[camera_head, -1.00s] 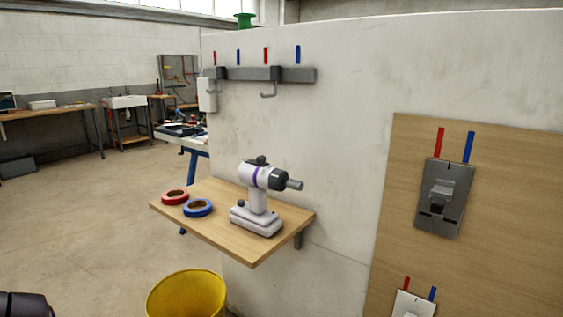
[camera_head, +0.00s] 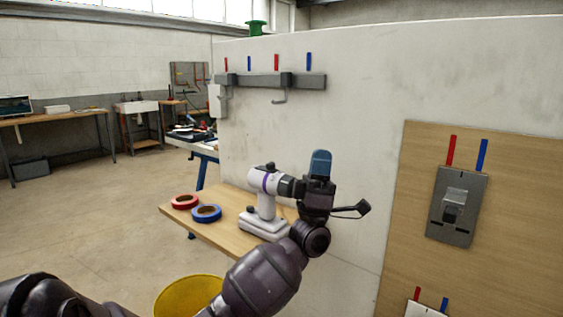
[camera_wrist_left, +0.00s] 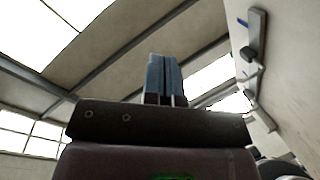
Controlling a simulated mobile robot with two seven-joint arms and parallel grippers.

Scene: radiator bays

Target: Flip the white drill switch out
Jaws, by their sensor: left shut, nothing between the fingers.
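The white drill (camera_head: 264,208) with a purple band stands upright on a small wooden wall shelf (camera_head: 225,232) in the head view. Its front end is partly hidden behind my left wrist. No switch on it can be made out. My left gripper (camera_head: 320,163) is shut and empty, its blue fingers pointing up, just right of the drill's nose in the picture. I cannot tell whether my wrist touches the drill. In the left wrist view the blue fingers (camera_wrist_left: 163,80) are together with nothing between them. My right gripper is not in view.
A red tape roll (camera_head: 185,201) and a blue one (camera_head: 206,213) lie on the shelf's left. A yellow bucket (camera_head: 188,296) stands below. A hook rail (camera_head: 255,81) is on the wall. A grey switch plate (camera_head: 457,207) and a white plate (camera_head: 424,309) sit on the wooden board.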

